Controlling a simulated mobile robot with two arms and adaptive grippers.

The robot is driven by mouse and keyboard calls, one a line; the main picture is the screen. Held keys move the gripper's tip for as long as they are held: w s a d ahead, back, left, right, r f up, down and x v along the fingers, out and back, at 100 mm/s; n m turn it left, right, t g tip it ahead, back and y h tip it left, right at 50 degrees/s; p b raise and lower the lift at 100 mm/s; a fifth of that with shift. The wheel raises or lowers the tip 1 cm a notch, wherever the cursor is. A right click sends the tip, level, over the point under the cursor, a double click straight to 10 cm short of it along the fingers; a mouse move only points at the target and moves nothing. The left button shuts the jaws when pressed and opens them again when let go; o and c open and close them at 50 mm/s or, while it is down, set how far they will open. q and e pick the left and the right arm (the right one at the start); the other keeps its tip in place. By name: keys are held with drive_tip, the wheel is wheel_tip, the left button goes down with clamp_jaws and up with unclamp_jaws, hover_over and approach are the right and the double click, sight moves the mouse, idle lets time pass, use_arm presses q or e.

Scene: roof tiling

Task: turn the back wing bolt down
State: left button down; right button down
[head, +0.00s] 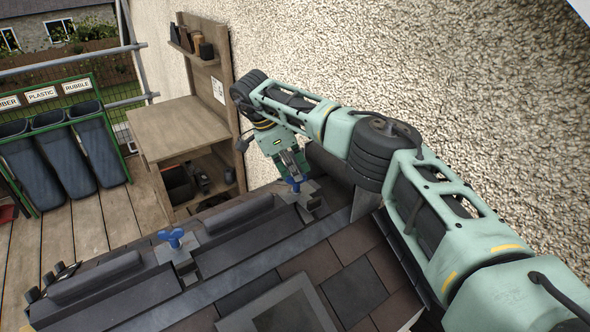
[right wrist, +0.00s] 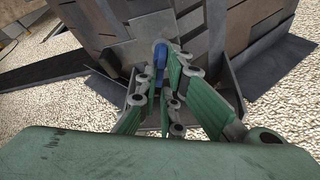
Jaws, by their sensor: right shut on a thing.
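The back wing bolt (head: 293,184) is blue and stands on a grey metal clamp (head: 308,203) at the far end of the dark rail, close to the pebbled wall. My right gripper (head: 291,175) comes down on it from above. In the right wrist view its green fingers (right wrist: 166,95) are shut on the blue wing bolt (right wrist: 161,55), which shows between them. The front wing bolt (head: 172,238), also blue, stands free on its own clamp (head: 180,257) nearer to me. My left gripper is not in view.
A sloped bed of brown and grey tiles (head: 352,288) lies in front of the rail. A wooden bench (head: 180,125) with shelves stands behind. Several dark bins (head: 66,160) stand at the left. The pebbled wall (head: 400,70) runs close along my right arm.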

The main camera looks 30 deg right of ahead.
drive_tip(key=shift+w+r, duration=0.2)
drive_tip(key=shift+r, duration=0.15)
drive_tip(key=c, duration=1.9)
unclamp_jaws()
drive_tip(key=shift+s+a, duration=0.1)
drive_tip(key=shift+f, duration=0.15)
drive_tip(key=v, duration=1.2)
